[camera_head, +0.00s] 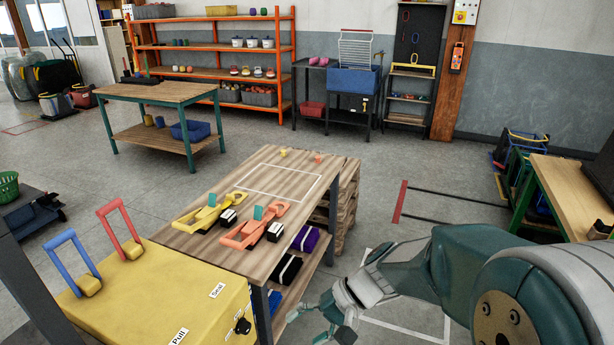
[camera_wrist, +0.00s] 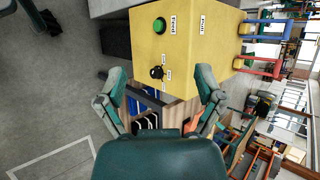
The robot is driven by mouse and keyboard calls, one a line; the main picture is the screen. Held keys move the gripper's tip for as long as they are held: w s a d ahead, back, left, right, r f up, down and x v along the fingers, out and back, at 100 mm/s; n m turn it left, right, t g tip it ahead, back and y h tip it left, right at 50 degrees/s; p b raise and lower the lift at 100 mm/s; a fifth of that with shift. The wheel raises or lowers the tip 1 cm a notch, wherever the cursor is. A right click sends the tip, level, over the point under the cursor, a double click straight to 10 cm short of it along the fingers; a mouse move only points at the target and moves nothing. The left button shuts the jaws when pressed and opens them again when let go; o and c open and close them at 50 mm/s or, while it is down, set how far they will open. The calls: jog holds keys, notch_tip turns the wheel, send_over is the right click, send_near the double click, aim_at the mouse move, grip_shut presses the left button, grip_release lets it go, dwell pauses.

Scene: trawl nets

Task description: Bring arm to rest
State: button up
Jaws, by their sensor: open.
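My arm (camera_head: 440,265) reaches in from the lower right in the head view, bent and raised beside the wooden table. My gripper (camera_head: 318,318) is at its end, in front of the table's right side and to the right of the yellow box (camera_head: 190,290). In the wrist view my gripper (camera_wrist: 163,92) has its two green-grey fingers spread wide with nothing between them. Beyond them, the yellow box (camera_wrist: 205,60) shows a green button (camera_wrist: 160,25) and a black knob (camera_wrist: 156,72). The gripper appears apart from the box and the table.
The wooden table (camera_head: 290,172) holds a yellow tool (camera_head: 207,214) and an orange tool (camera_head: 256,226). Blue (camera_head: 70,258) and red (camera_head: 121,230) handles stand on the box. A green-legged bench (camera_head: 570,195) is at right. Open floor (camera_head: 385,235) lies between the table and that bench.

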jog(key=s+d+r+n+t+h, duration=0.1)
jog(key=s+d+r+t+h, duration=0.2)
jog(key=d, duration=0.4)
jog(key=s+d+r+n+t+h, duration=0.1)
jog(key=s+d+r+t+h, duration=0.3)
jog(key=s+d+r+h, duration=0.2)
jog(key=s+d+r, duration=0.1)
jog(key=d, duration=0.1)
jog(key=shift+s+d+r+t+h, duration=0.25)
jog(key=shift+s+d+t+h, duration=0.05)
jog(key=shift+s, duration=0.05)
